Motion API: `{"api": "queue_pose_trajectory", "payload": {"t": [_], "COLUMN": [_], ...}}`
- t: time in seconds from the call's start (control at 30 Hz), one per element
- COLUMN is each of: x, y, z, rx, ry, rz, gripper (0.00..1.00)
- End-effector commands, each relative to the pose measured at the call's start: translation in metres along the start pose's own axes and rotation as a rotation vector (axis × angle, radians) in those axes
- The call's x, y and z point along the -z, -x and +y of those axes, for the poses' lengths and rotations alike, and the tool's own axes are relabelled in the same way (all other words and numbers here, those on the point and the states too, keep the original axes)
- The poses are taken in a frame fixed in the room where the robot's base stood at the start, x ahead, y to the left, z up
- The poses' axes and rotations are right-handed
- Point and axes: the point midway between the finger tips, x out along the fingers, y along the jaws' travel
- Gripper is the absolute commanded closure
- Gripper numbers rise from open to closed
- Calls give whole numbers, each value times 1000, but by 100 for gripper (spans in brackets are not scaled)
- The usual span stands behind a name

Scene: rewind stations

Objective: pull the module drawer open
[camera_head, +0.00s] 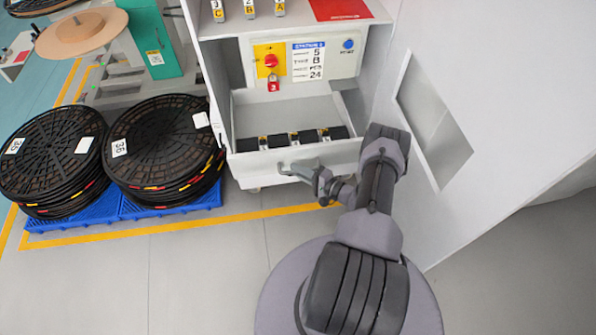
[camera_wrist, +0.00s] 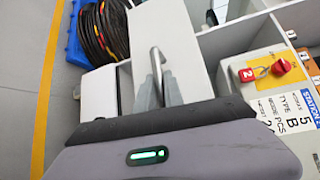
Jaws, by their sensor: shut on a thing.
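The module drawer (camera_head: 245,169) stands out from the white cabinet, open at the top. Several dark modules (camera_head: 290,139) sit in a row inside it. My gripper (camera_head: 298,167) is at the drawer's front face, near its middle. In the wrist view my gripper (camera_wrist: 160,92) has its two grey fingers closed around the metal bar handle (camera_wrist: 156,62) on the white drawer front (camera_wrist: 176,30). In the head view the gripper mostly hides the handle. One dark module also shows inside the drawer in the wrist view (camera_wrist: 211,18).
Above the drawer is a panel with a red rotary switch (camera_head: 271,61), a red padlock (camera_head: 274,84) and a station label (camera_head: 308,61). Stacked black reels (camera_head: 163,140) stand on blue pallets at left. A white wall panel (camera_head: 500,90) is close at right. Floor in front is clear.

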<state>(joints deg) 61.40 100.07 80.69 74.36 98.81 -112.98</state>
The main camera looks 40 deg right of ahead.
Motion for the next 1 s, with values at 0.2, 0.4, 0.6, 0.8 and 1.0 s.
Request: {"api": "queue_pose_trajectory", "payload": {"t": [0.2, 0.4, 0.6, 0.8, 1.0], "x": [1, 1, 1, 0, 1], "y": [0, 0, 0, 1, 30], "z": [-1, -1, -1, -1, -3], "rx": [1, 1, 1, 1, 1], "ry": [1, 1, 1, 0, -1], "rz": [1, 1, 1, 1, 6], "gripper": [100, 100, 66, 66, 66]}}
